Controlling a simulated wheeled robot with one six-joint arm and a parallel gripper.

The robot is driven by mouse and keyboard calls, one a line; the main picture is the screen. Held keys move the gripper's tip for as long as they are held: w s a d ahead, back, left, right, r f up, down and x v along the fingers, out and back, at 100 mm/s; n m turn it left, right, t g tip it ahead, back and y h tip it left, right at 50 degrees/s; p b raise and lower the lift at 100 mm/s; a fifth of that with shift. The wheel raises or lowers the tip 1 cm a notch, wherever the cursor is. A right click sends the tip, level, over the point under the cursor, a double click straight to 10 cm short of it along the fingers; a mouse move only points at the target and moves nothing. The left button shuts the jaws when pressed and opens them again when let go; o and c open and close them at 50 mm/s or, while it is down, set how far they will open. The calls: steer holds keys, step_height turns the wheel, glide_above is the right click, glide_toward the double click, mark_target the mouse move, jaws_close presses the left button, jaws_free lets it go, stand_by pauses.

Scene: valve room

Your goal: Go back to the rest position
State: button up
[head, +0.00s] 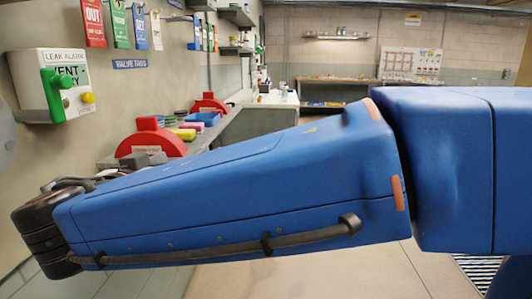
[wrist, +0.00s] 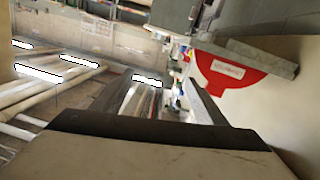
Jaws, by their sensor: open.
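In the wrist view my gripper (wrist: 165,92) shows its two dark fingers apart, with nothing visible between them. That view is turned, with bright ceiling lamps and pipes at the left. In the head view my blue arm stretches across the picture from right to left, and its dark wrist end is low at the left edge. The gripper's fingers cannot be made out in the head view. The arm hides much of the bench and floor behind it.
A leak alarm box (head: 50,84) with a green handle is on the left wall, near my wrist. Red half-round pieces (head: 150,138) stand on the grey bench; a red labelled one (wrist: 232,75) shows in the wrist view. Several valve tags (head: 118,25) hang above. Floor (head: 370,272) shows below the arm.

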steer(key=w+d+f+g+h, duration=0.1)
steer(key=w+d+f+g, duration=0.2)
steer(key=d, duration=0.8)
steer(key=d+f+g+h, duration=0.1)
steer(key=d+f+g, duration=0.3)
steer(key=d, duration=0.6)
steer(key=w+d+f+g+h, duration=0.15)
steer(key=d+f, duration=0.35)
steer(key=d, duration=0.6)
steer(key=s+d+f+g+y, duration=0.3)
steer(key=s+d+f+y, duration=0.3)
steer(key=s+d+f, duration=0.9)
steer(key=shift+s+d+g, duration=0.15)
steer(key=shift+s+g, duration=0.2)
steer(key=shift+s, duration=1.45)
steer(key=shift+f, duration=0.1)
